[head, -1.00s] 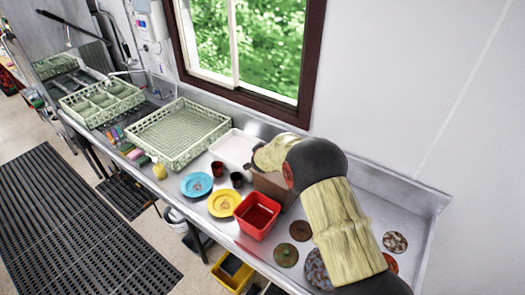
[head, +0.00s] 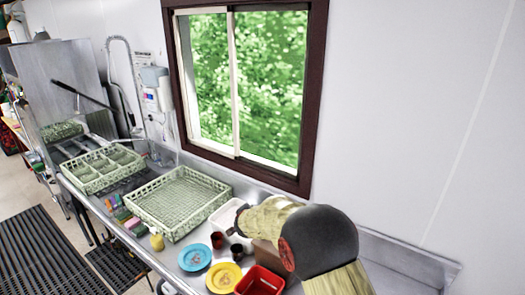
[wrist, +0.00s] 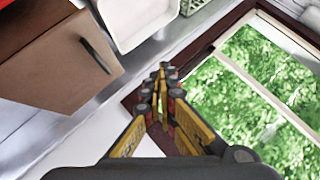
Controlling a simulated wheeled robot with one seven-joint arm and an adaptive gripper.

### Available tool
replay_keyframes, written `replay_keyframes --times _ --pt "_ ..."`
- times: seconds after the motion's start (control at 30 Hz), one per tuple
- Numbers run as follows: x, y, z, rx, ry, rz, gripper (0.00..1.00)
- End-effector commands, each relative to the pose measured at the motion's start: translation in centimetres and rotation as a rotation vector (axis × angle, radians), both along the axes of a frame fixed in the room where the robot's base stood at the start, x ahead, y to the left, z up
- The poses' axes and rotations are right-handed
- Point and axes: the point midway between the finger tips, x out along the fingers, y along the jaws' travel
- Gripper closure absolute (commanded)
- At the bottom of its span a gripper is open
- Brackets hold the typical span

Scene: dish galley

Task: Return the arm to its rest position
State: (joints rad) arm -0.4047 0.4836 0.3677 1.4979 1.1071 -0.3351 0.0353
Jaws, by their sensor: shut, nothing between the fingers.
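My gripper (wrist: 162,78) shows in the wrist view with its two yellow-and-black fingers closed together and nothing between them. It hangs free in front of the window frame and wall, touching nothing that I can see. In the head view my arm, with its pale yellow cover and dark joint, fills the lower right and reaches left above the counter. The gripper's fingers are hard to make out there.
The steel counter (head: 405,283) holds a green rack (head: 178,203), white tray (head: 228,213), blue plate (head: 195,257), yellow plate (head: 224,277), dark cups and red bin (head: 260,281). A brown box (wrist: 60,60) is beside the white tray in the wrist view. The window (head: 245,90) is behind.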

Motion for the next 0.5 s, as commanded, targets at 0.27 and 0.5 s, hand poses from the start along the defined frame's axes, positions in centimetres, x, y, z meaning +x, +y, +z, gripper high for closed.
replay_keyframes --times 0.27,0.5 --pt "-6.5 4.1 -5.8 -0.042 0.203 0.280 1.00" --pt "-16.6 3.8 -6.0 -0.121 0.381 0.571 1.00"
